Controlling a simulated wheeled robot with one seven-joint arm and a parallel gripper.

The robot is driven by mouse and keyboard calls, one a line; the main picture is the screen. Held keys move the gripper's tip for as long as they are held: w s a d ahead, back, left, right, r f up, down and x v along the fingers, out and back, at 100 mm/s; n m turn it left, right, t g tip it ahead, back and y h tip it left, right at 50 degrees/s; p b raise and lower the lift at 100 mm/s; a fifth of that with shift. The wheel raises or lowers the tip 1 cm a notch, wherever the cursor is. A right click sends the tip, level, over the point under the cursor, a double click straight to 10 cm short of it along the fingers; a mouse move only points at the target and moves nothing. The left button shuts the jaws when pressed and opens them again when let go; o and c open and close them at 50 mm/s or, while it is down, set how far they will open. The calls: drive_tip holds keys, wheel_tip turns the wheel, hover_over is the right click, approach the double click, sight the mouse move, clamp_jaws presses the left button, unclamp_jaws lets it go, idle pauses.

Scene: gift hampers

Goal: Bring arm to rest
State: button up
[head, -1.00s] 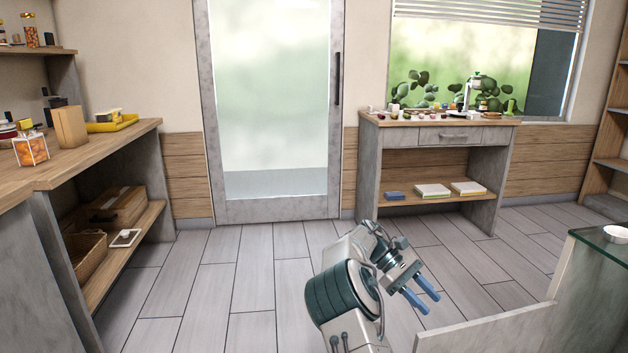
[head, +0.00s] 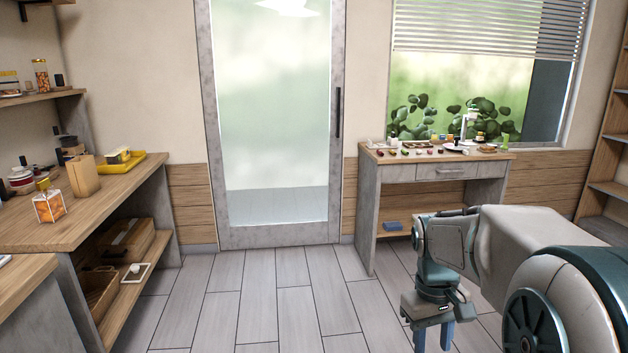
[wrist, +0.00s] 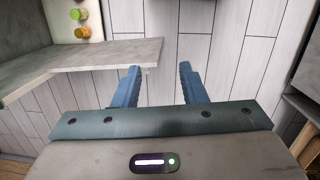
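My gripper (head: 433,335) hangs below my arm at the lower right of the head view, with its blue fingers pointing down over the floor. In the wrist view my gripper (wrist: 160,85) has its two blue fingers well apart, with only floor showing between them. It is open and empty. My arm is bent and reaches in from the right edge of the head view, in front of part of the back table.
A wooden counter (head: 110,195) with boxes and jars runs along the left. A table (head: 385,158) with small items stands under the window. A glass door (head: 275,120) is at the back. A grey surface (wrist: 110,55) lies near my gripper in the wrist view. The middle floor is clear.

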drive_tip(key=s+a+r+m+t+p, duration=0.1)
drive_tip(key=s+a+r+t+p, duration=0.1)
drive_tip(key=s+a+r+p, duration=0.1)
drive_tip(key=s+a+r+m+t+y+p, duration=0.1)
drive_tip(key=s+a+r+t+p, duration=0.1)
drive_tip(key=s+r+p, duration=0.4)
drive_tip(key=s+a+r, duration=0.1)
drive_tip(key=s, duration=0.1)
drive_tip(key=shift+s+a+r+m+p, duration=0.25)
drive_tip(key=shift+s+r+m+p, duration=0.05)
drive_tip(key=shift+s+r, duration=0.1)
